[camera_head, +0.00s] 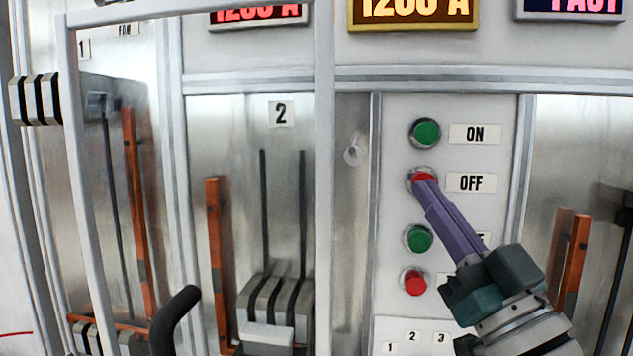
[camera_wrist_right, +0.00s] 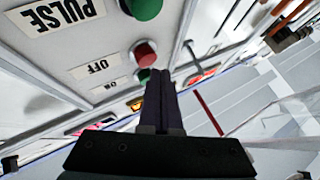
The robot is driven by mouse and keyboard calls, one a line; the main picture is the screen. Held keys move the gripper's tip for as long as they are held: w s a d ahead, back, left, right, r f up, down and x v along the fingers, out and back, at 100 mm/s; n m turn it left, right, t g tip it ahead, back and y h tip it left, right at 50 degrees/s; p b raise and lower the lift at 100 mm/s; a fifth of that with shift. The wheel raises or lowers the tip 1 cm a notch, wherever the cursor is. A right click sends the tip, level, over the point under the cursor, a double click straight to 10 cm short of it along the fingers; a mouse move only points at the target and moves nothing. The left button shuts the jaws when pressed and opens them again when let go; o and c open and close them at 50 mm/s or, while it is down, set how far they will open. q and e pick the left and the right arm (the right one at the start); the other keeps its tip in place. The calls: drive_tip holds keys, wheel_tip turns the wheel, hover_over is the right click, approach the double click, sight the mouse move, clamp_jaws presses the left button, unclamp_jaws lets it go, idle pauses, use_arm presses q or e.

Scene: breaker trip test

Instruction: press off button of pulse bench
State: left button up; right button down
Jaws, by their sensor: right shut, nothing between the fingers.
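The red OFF button (camera_head: 418,178) is on the light control panel (camera_head: 395,110), left of its OFF label (camera_head: 471,183). My right gripper (camera_head: 425,184) is shut and empty, its purple fingers reaching up from the lower right. Its tips overlap the OFF button in the head view and hide part of it. In the right wrist view the red OFF button (camera_wrist_right: 145,52) shows just beyond the fingertips (camera_wrist_right: 160,72). I cannot tell whether they touch or whether the button is pushed in. My left gripper is not in view.
A green ON button (camera_head: 425,133) sits above OFF. A lower green button (camera_head: 419,239) and red button (camera_head: 413,281) sit below, near my fingers. A PULSE label (camera_wrist_right: 57,14) shows in the wrist view. A grey upright frame bar (camera_head: 324,180) stands left of the panel.

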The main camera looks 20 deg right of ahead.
drive_tip(key=shift+w+d, duration=0.2)
drive_tip(key=shift+w, duration=0.1)
drive_tip(key=shift+w+d+b, duration=0.25)
drive_tip(key=shift+w+b, duration=0.2)
drive_tip(key=shift+b, duration=0.05)
idle(0.6)
idle(0.4)
drive_tip(key=shift+s+a+p, duration=0.5)
drive_tip(key=shift+s+p, duration=0.05)
drive_tip(key=shift+s, duration=0.25)
drive_tip(key=shift+s+a+p, duration=0.4)
drive_tip(key=shift+s+a, duration=0.05)
drive_tip(key=shift+s, duration=0.25)
drive_tip(key=shift+s+a+p, duration=0.35)
drive_tip(key=shift+s+a, duration=0.05)
drive_tip(key=shift+s, duration=0.35)
drive_tip(key=shift+s+a+p, duration=0.4)
drive_tip(key=shift+s+a, duration=0.05)
drive_tip(key=shift+s, duration=0.25)
